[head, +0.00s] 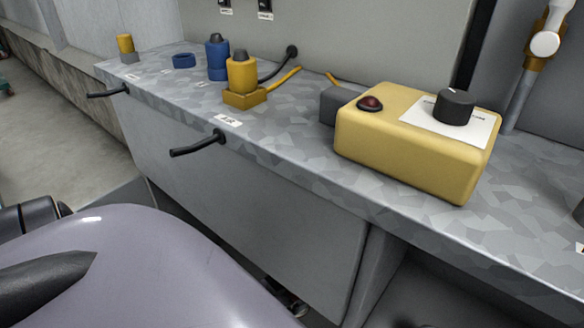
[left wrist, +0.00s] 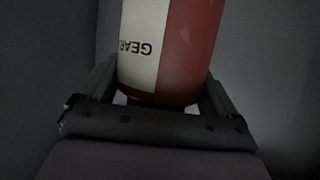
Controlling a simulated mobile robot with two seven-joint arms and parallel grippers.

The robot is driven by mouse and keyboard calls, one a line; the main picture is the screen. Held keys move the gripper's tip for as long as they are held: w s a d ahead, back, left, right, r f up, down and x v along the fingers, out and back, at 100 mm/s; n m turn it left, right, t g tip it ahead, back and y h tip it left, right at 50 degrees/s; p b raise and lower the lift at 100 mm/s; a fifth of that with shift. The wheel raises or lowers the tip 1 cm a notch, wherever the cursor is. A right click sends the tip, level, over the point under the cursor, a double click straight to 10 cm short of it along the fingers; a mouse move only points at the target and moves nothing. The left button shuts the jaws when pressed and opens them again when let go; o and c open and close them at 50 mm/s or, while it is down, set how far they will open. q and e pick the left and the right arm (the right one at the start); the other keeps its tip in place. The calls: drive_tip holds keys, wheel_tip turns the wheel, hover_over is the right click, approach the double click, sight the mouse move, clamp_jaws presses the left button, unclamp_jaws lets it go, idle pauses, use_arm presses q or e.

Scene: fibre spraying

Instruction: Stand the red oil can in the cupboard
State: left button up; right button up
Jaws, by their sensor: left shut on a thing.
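The red oil can (left wrist: 186,50) fills the upper middle of the left wrist view. It has a white label with the letters "GEAR" upside down in the picture. My left gripper (left wrist: 157,92) is shut on the can, with one finger on each side of it. The can's upper part in the picture is cut off by the frame. Neither the can nor my grippers show in the head view. I cannot make out the cupboard for certain; plain dark grey surfaces surround the can in the left wrist view. My right gripper is in neither view.
A grey bench (head: 300,150) crosses the head view. On it stand a yellow control box (head: 410,145) with a black knob and a yellow-and-black valve (head: 242,75). A blue valve (head: 217,58) stands behind. Black handles (head: 198,145) stick out from the front edge.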

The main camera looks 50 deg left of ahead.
use_arm(q)
wheel_tip(320, 180, down, 7)
drive_tip(key=b, duration=0.4)
drive_tip(key=shift+w+f+b, duration=0.1)
drive_tip(key=shift+f+b, duration=0.05)
drive_tip(key=shift+b, duration=0.2)
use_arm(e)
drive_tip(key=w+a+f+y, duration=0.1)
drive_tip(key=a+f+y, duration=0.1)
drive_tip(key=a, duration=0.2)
use_arm(q)
wheel_tip(320, 180, down, 2)
drive_tip(key=shift+f+b, duration=0.2)
drive_tip(key=shift+b, duration=0.7)
drive_tip(key=shift+f, duration=0.4)
wheel_tip(320, 180, down, 4)
drive_tip(key=b, duration=0.3)
drive_tip(key=shift+f+b, duration=0.1)
drive_tip(key=shift+b, duration=0.3)
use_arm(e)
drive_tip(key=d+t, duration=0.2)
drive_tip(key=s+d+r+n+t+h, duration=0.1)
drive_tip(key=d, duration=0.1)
use_arm(q)
drive_tip(key=shift+f, duration=0.1)
drive_tip(key=o, duration=1)
drive_tip(key=shift+f, duration=0.1)
